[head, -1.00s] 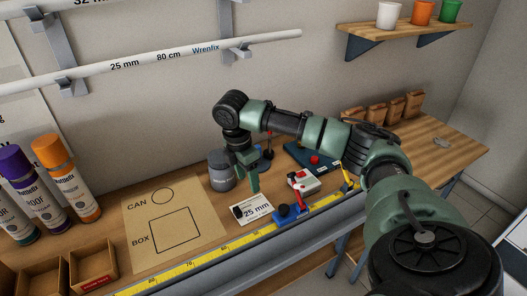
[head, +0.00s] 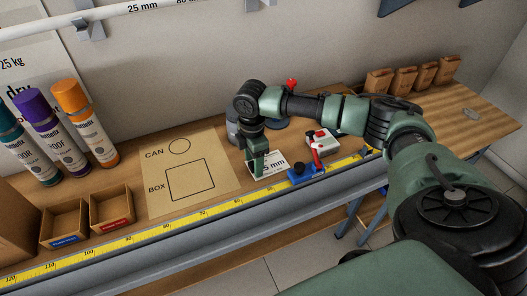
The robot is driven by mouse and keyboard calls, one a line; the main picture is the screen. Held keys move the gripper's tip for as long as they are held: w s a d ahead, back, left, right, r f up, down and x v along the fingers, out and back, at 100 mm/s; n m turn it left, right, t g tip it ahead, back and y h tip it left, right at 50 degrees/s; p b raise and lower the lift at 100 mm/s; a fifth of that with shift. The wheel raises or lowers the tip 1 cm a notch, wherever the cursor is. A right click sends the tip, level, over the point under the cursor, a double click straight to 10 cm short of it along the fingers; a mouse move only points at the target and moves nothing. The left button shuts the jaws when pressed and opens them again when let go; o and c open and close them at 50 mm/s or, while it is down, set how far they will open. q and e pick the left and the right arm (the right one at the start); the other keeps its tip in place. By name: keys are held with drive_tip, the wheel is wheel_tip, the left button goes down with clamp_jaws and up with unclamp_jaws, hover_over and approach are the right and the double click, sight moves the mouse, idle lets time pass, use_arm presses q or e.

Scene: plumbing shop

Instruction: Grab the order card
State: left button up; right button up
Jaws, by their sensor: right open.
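The order card (head: 271,166) is a small white card marked "5 mm" in its visible part. It lies on the wooden bench behind the yellow measuring tape. My right gripper (head: 256,168) points down at the card's left part and covers some of its print. It is open; I cannot tell whether its fingertips touch the card. My left gripper is not in view.
A blue stop block (head: 306,173) and a red-and-white device (head: 322,143) stand right of the card. A grey can (head: 232,127) is partly hidden behind my arm. Left are a CAN/BOX board (head: 215,190), two small wooden bins (head: 110,208) and spray cans (head: 83,122).

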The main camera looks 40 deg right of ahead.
clamp_jaws()
drive_tip(key=shift+r, duration=0.15)
